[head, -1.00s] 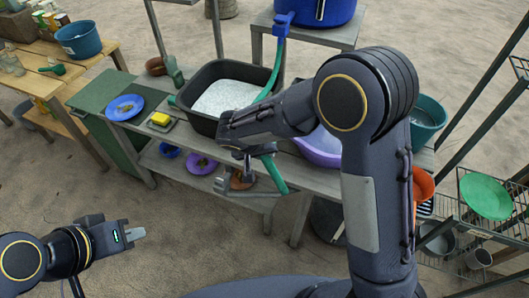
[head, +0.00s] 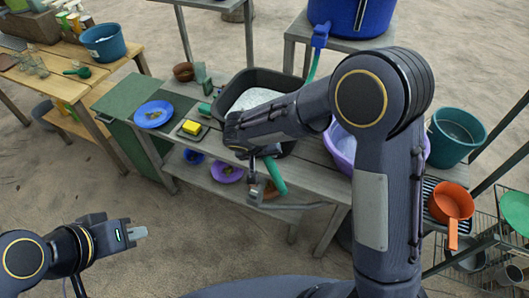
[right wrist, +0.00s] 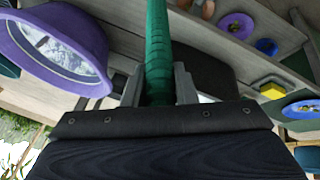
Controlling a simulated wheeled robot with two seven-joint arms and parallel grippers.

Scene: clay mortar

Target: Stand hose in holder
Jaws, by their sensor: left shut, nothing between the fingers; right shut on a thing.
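The green hose (head: 275,176) runs from the blue tap (head: 320,36) on the blue barrel. My right arm hides its middle in the head view. My right gripper (head: 258,158) is shut on the hose in front of the bench; the hose end slants below the fingers. The right wrist view shows the hose (right wrist: 157,45) between the fingers. A grey pronged metal bracket (head: 300,206), apparently the holder, sticks out at the bench front, close to the hose end; I cannot tell whether they touch. My left gripper (head: 138,233) is shut and empty at lower left.
The bench carries a black basin (head: 262,80), a purple tub (head: 341,145), a yellow sponge (head: 191,127) and a blue plate (head: 153,114). An orange pan (head: 452,203) and teal bucket (head: 455,135) stand at right. Sandy ground in front is clear.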

